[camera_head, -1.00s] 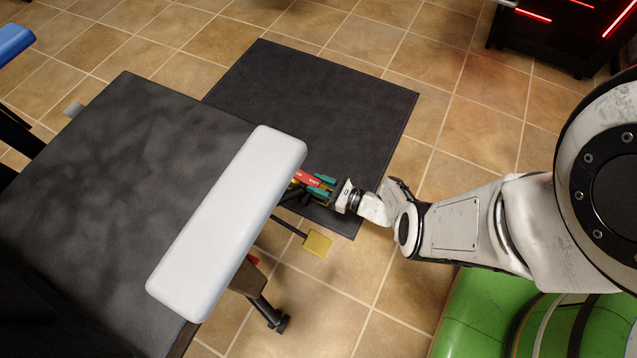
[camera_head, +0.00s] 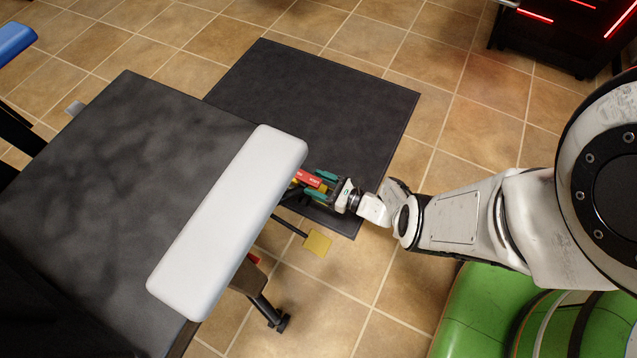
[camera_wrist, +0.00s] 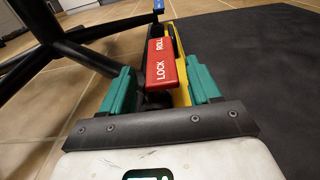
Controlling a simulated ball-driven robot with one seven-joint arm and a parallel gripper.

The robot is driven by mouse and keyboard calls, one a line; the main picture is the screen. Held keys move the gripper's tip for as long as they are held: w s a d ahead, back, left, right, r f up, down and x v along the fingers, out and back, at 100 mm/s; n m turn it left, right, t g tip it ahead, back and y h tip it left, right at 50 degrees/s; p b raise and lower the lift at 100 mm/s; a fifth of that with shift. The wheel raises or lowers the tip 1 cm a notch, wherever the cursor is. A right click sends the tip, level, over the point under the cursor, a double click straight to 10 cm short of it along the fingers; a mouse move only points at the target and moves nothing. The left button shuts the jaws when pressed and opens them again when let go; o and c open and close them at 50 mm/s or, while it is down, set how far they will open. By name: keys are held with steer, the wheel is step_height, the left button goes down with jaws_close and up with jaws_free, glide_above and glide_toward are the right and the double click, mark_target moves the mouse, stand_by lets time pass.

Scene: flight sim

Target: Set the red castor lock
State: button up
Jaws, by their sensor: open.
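The red castor lock (camera_wrist: 163,63) is a red rocker pedal marked LOCK and ROLL in the wrist view, set in a yellow and black housing. In the head view the red pedal (camera_head: 308,179) sticks out just past the white cushion's right edge. My gripper (camera_wrist: 161,78) is open, with one teal finger on each side of the pedal's near end. Contact between fingers and pedal cannot be made out. The gripper also shows in the head view (camera_head: 322,185), low over the dark mat. The castor itself is mostly hidden.
A dark padded table (camera_head: 110,170) with a white cushion (camera_head: 228,222) overhangs the pedal on the left. A yellow pedal (camera_head: 317,243) sits nearer. A black leg (camera_wrist: 60,50) runs left of the gripper. The dark mat (camera_wrist: 265,75) lies clear on the right.

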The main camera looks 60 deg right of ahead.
steer(key=s+p, duration=0.1)
steer(key=s, duration=0.9)
steer(key=shift+s+d+r, duration=0.2)
steer(key=shift+s+r, duration=0.15)
steer(key=shift+s, duration=0.05)
